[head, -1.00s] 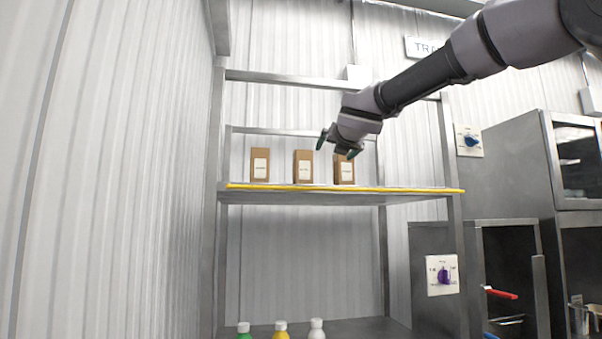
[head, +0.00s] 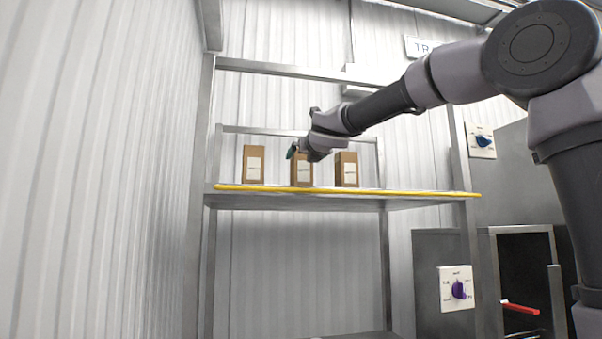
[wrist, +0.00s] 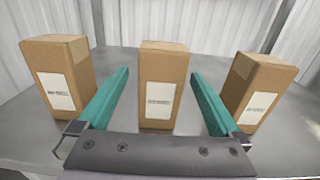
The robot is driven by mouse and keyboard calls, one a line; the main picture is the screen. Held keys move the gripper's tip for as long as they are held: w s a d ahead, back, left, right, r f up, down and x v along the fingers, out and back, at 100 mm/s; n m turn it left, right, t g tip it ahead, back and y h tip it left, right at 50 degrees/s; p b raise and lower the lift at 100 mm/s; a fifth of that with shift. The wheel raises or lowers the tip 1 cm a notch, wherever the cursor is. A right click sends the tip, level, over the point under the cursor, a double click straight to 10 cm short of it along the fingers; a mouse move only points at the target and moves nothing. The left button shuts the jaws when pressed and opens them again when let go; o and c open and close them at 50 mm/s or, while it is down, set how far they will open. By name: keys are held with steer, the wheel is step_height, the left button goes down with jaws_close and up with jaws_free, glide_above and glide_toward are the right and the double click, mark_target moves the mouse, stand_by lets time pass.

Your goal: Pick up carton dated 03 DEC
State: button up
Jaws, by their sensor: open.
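Three brown cartons with white labels stand upright in a row on the shelf: a left carton (head: 254,166), a middle carton (head: 302,172) and a right carton (head: 347,170). The wrist view shows the same left carton (wrist: 60,72), middle carton (wrist: 161,85) and right carton (wrist: 257,90). The label print is too small to read, so I cannot tell which is dated 03 DEC. My gripper (head: 298,152) is open and empty at the middle carton. In the wrist view its green fingers (wrist: 160,98) point forward, one each side of the middle carton, with gaps.
The metal shelf (head: 300,201) has a yellow front edge (head: 400,192). Bare shelf lies between the cartons. Rack posts stand at left (head: 203,150) and right.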

steer(key=x, duration=0.5)
steer(key=shift+w+r, duration=0.15)
steer(key=shift+r, duration=0.05)
jaws_close()
steer(key=shift+r, duration=0.1)
step_height(320, 180, up, 18)
stand_by(0.6)
